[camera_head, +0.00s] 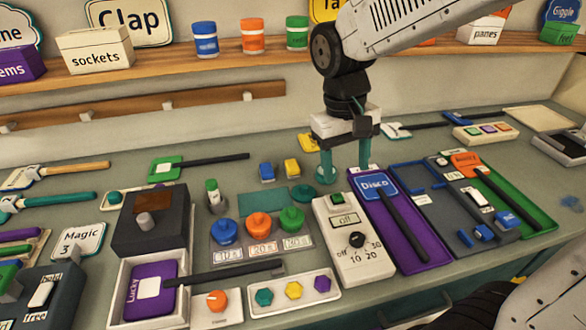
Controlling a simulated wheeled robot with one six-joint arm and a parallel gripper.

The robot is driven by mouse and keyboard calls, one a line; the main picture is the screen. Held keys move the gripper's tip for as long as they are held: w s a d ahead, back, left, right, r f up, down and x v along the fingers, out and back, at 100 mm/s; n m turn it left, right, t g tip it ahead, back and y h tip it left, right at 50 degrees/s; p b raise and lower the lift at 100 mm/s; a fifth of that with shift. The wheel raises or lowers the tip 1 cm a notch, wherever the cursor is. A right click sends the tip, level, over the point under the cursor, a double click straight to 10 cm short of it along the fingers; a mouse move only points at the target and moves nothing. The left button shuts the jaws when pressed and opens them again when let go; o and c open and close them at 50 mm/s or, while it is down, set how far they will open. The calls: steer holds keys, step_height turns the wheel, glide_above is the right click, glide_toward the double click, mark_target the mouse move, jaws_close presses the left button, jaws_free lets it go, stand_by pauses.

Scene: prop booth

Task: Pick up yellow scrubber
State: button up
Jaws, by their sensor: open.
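A small yellow block (292,168), which looks like the yellow scrubber, lies on the counter beside a small blue block (267,172). Another yellow piece (308,143) lies farther back, partly hidden behind my gripper, and I cannot tell what it is. My gripper (345,174) points down with its two teal fingers apart and nothing visible between them. It is to the right of the yellow block in the picture, above the back of the counter. A round teal piece (326,177) shows by the left fingertip.
A white timer box (349,262) and a purple tray (405,245) with a Disco sign stand in front of my gripper. Blue, orange and green knobs (258,225) are at the centre. A green paddle (166,167) lies to the left. A wooden shelf (160,65) runs along the wall.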

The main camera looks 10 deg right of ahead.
steer(key=w+a+f+h, duration=0.1)
steer(key=w+a+f, duration=0.2)
steer(key=w, duration=0.4)
steer(key=w+a+f, duration=0.3)
steer(key=w, duration=0.3)
steer(key=m+t, duration=0.2)
glide_toward(291, 164)
steer(key=shift+w+d+f, duration=0.15)
steer(key=shift+d+f, duration=0.05)
steer(key=shift+f, duration=0.3)
steer(key=f, duration=0.2)
steer(key=d+f, duration=0.1)
steer(key=f, duration=0.4)
steer(key=shift+w+d+f, duration=0.15)
steer(key=shift+f, duration=0.2)
steer(key=c, duration=1.1)
